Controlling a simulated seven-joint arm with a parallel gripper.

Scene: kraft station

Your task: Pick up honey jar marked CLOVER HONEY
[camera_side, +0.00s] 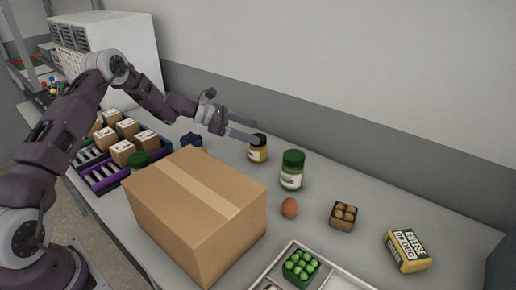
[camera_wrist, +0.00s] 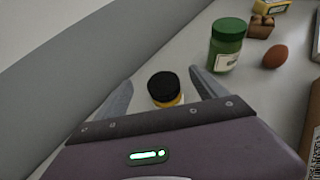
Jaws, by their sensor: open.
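A small amber jar (camera_side: 258,149) with a black lid and a pale label stands upright on the table; its lettering is too small to read. In the wrist view the jar (camera_wrist: 165,89) shows between my two fingers, its lower part hidden by the gripper body. My gripper (camera_side: 246,131) is open, with its fingertips at the jar's lid in the side view. I cannot tell whether a finger touches it. In the wrist view my gripper (camera_wrist: 158,90) has one finger on each side of the jar.
A green-lidded jar (camera_side: 291,170) stands close on the right. Beyond it are an egg (camera_side: 289,207), an egg carton (camera_side: 343,216) and a yellow pack (camera_side: 407,250). A large cardboard box (camera_side: 195,216) fills the front; a white tray (camera_side: 262,279) is beside it. Table right of the carton is partly clear.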

